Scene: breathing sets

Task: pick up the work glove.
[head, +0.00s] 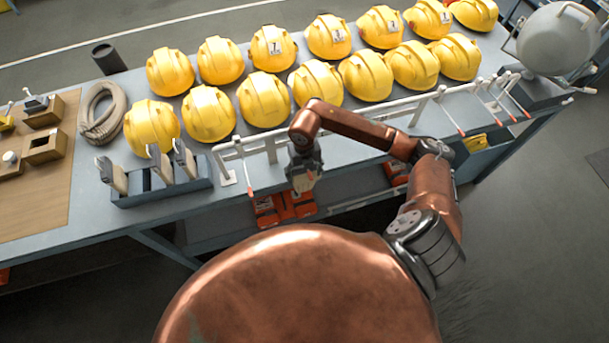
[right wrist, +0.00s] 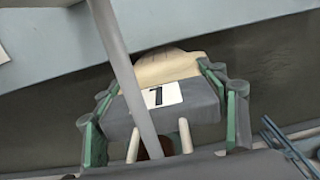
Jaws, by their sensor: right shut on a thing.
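My right gripper (head: 303,176) is in front of the bench's front edge, below the white rail, in the head view. It is shut on a beige and grey thing, which I take to be the work glove (head: 303,184). In the right wrist view, the glove (right wrist: 195,97) has a beige end, a grey part and a white label with a dark numeral. The green fingers of the gripper (right wrist: 165,108) stand on both sides of it. A pale bar hides a strip of the glove. My left gripper is not in view.
The white rail (head: 262,148) with hanging red-tipped hooks runs along the bench front, close to my gripper. Yellow helmets (head: 208,112) fill the bench behind. A grey rack (head: 163,190) holds several beige and grey pieces at left. Orange items (head: 284,208) lie below.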

